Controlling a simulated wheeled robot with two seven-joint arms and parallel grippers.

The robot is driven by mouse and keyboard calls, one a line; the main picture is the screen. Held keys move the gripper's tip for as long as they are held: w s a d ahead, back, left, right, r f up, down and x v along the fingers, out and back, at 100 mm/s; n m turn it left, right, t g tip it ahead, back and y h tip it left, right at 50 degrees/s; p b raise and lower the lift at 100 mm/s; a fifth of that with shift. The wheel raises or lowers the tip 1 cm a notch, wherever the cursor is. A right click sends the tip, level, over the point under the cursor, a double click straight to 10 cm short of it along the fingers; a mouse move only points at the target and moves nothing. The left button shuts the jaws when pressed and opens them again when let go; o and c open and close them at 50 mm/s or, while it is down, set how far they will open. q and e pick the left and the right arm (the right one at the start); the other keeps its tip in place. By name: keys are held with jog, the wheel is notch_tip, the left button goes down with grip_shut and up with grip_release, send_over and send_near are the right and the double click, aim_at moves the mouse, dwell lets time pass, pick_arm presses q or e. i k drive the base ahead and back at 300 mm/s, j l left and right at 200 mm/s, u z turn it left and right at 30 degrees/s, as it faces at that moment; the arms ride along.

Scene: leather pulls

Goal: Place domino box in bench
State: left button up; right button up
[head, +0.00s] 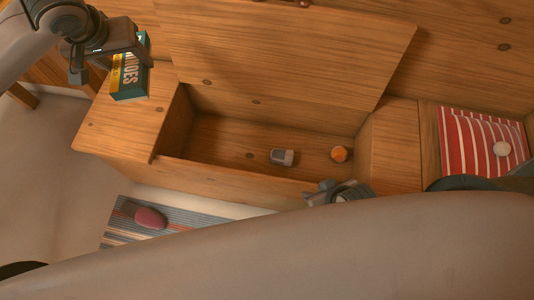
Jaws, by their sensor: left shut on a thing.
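The domino box (130,78), dark green and yellow with partly covered lettering, is at the upper left, over the left end of the bench top. My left gripper (112,60) is shut on it and hides part of it. I cannot tell whether the box touches the wood. The wooden bench (230,182) has an open compartment, with its lid (285,45) raised at the back. My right gripper (335,192) is at the compartment's front edge, near its right end. My arm partly hides it, and its jaw opening is unclear.
Inside the compartment lie a grey-and-white item (282,157) and an orange ball (339,154). A red striped cushion (470,145) with a pale round thing (502,149) is at the right. A striped rug (125,222) with a dark red item (151,218) lies on the floor.

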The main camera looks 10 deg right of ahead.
aim_at(245, 159)
jog(key=k+j+z, duration=0.15)
jog(key=z, duration=0.2)
jog(key=k+j+z, duration=0.2)
jog(key=z, duration=0.15)
